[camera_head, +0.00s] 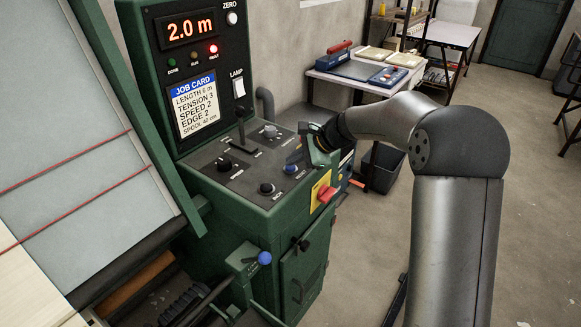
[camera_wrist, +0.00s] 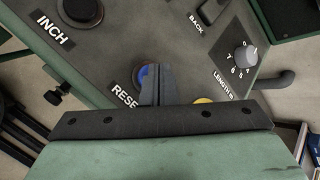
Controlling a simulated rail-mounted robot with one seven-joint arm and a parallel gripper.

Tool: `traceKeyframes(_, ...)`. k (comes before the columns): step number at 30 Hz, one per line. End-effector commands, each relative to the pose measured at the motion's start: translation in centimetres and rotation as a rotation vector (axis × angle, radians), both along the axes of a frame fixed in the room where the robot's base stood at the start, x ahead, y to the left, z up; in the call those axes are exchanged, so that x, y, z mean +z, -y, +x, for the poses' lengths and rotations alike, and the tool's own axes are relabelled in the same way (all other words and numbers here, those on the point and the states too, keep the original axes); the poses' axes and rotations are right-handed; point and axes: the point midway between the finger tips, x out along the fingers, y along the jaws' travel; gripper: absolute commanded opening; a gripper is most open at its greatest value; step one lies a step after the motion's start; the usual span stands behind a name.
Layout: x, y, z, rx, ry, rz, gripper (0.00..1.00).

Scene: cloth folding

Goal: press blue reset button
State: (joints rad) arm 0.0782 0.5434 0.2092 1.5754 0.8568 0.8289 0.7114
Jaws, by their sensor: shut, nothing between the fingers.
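The blue button (camera_head: 290,169) is on the sloping panel of the green machine (camera_head: 232,195), near its right edge. In the wrist view, the blue button (camera_wrist: 142,73) shows beside a partly hidden label reading "RESE". My gripper (camera_head: 295,157) is shut and empty, pointing down at the panel. In the wrist view, its closed fingertips (camera_wrist: 157,70) overlap the button and hide its right part. I cannot tell whether the tips touch the button.
Black knobs (camera_head: 267,187), a lever (camera_head: 241,125) and a grey dial (camera_head: 270,131) share the panel. A red switch (camera_head: 326,194) on a yellow plate sits on the machine's right side. The display (camera_head: 189,28) reads 2.0 m; the red light (camera_head: 213,49) is lit.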

Motion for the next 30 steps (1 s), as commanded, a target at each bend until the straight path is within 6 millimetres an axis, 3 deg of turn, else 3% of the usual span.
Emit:
traceKeyframes(16, -0.76, 0.01, 0.0, -0.001, -0.001, 0.0, 0.0)
traceKeyframes(30, 0.06, 0.03, 0.0, 0.001, -0.001, 0.0, 0.0)
